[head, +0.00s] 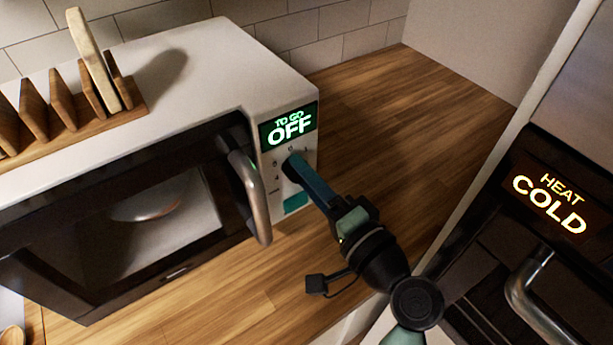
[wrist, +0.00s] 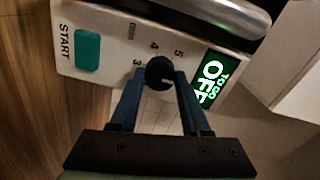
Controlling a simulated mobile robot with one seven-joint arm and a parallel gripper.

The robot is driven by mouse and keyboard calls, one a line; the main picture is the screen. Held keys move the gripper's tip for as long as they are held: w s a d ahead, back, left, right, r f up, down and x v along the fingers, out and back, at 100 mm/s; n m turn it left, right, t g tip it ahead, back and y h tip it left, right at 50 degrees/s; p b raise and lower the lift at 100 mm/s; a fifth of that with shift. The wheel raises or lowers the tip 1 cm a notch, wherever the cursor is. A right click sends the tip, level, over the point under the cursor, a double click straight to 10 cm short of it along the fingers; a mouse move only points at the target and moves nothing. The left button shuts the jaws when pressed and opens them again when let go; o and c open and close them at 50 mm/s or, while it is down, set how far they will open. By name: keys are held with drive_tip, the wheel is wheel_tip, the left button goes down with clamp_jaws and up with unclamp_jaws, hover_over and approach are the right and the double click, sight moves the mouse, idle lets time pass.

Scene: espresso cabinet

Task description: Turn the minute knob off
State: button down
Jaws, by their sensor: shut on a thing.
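The minute knob (wrist: 160,74) is a small round black dial on the microwave's white control panel (head: 304,165). Numbers around it, 3, 4 and 5, show in the wrist view. My gripper (head: 293,163) reaches the panel from the lower right, and its two blue fingers sit on either side of the knob. In the wrist view the fingertips (wrist: 160,76) are closed against the knob's sides. In the head view the fingers mostly hide the knob. The green display (head: 288,127) above it reads "TO GO OFF". A teal START button (head: 296,202) sits below the knob.
The microwave's curved door handle (head: 252,195) stands out just left of my gripper. A wooden rack (head: 65,105) is on top of the microwave. An oven with a "HEAT COLD" display (head: 549,204) and a metal handle (head: 535,300) is at right. The wooden counter (head: 400,110) behind is clear.

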drive_tip(key=shift+c, duration=1.9)
unclamp_jaws()
drive_tip(key=shift+s, duration=0.1)
drive_tip(key=b+v, duration=0.2)
drive_tip(key=v, duration=1.1)
